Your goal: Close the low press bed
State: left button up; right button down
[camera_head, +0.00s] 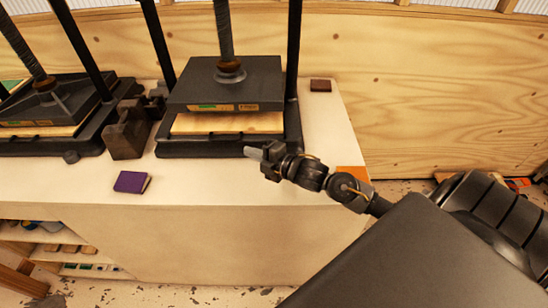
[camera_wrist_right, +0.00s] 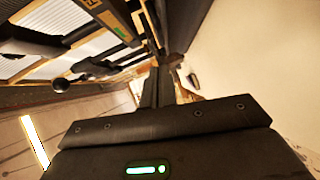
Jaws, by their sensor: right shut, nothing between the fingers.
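Two dark screw presses stand on a white bench. The middle press has a thick dark upper plate (camera_head: 225,82) with small labels on its front, above a pale wooden bed (camera_head: 228,123) with dark handles along its front edge. I cannot tell which bed is the low one. My right gripper (camera_head: 252,152) is shut and empty at the front right corner of the middle press's base, pointing left; I cannot tell if it touches. In the right wrist view its fingers (camera_wrist_right: 160,75) are together, with the labelled press plate (camera_wrist_right: 95,10) at upper left. My left gripper is not in view.
The left press (camera_head: 40,110) has a similar wooden bed. A dark metal block (camera_head: 128,130) stands between the presses. A purple book (camera_head: 132,182) lies at the front left, a small brown block (camera_head: 320,85) at the back right. An orange piece (camera_head: 352,174) lies behind my right arm.

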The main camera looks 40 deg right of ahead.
jog(key=f+b+v, duration=0.1)
jog(key=v, duration=0.6)
jog(key=shift+r+b, duration=0.3)
jog(key=shift+d, duration=0.1)
